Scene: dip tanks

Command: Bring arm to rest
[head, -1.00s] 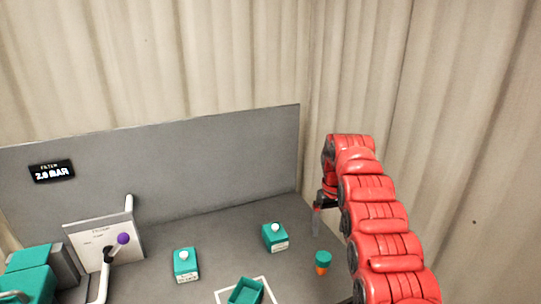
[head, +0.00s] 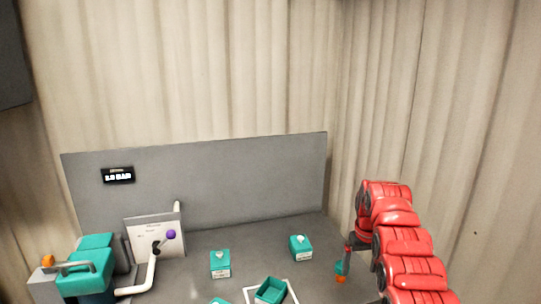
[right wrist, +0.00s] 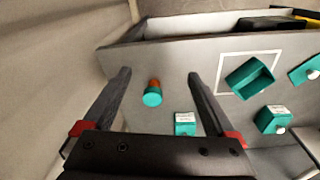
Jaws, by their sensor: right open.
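My right arm (head: 402,235) is red and segmented and reaches over the right side of the grey bench. Its gripper (head: 346,262) points down near the bench's right edge. In the right wrist view, the right gripper (right wrist: 158,78) has its two dark fingers wide apart with nothing held. A small green and orange piece (right wrist: 153,93) shows between the fingers in that view and seems to stand on the bench below them. In the head view this piece (head: 340,278) is partly hidden beside the fingers. My left gripper is not in view.
Green boxes with white knobs (head: 220,263) (head: 301,247) and a green open tray (head: 270,290) inside a white outline are on the bench. A panel with a purple-knobbed lever (head: 170,235) and a green device (head: 88,268) stand left. A grey back wall (head: 230,185) carries a display.

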